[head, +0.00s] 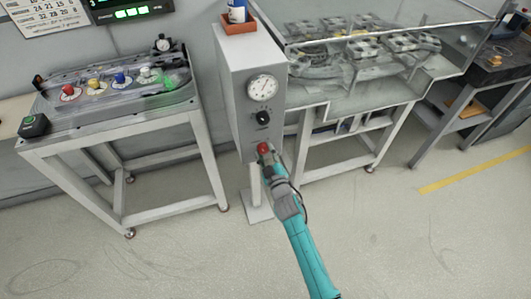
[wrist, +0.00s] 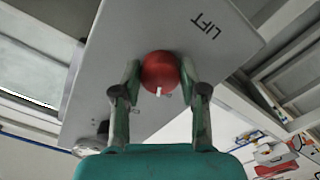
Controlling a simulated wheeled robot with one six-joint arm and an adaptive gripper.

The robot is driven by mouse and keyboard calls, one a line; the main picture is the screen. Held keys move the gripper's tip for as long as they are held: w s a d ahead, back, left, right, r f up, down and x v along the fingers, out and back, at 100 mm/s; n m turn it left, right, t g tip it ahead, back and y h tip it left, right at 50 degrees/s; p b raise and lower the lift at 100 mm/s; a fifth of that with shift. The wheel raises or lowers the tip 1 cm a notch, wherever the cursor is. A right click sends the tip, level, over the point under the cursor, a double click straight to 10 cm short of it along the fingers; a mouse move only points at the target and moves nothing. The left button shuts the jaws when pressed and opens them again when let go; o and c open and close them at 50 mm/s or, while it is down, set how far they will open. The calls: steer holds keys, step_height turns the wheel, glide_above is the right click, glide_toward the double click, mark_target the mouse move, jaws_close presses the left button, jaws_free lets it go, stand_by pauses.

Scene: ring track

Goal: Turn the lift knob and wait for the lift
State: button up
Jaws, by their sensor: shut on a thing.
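The lift knob (wrist: 160,68) is round and red with a white pointer mark at its lower edge, on a grey panel printed LIFT, in the wrist view. In the head view the red knob (head: 263,148) sits low on the front of the grey post-mounted box (head: 238,75). My gripper (wrist: 160,82) has one finger on each side of the knob and is shut on it. In the head view my gripper (head: 266,156) reaches up to the knob from below, and its fingers are small there.
A dial gauge (head: 262,87) and a black knob (head: 263,117) are above on the same box. A bench with a track tray (head: 120,120) stands left. A clear-walled enclosure (head: 380,85) stands right. The floor in front is clear.

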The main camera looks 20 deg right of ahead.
stand_by(0.4)
steer(key=o, duration=1.1)
steer(key=shift+o, duration=0.2)
steer(key=shift+s, duration=0.15)
steer(key=s, duration=1.1)
steer(key=shift+s+n, duration=0.3)
steer(key=shift+s, duration=0.1)
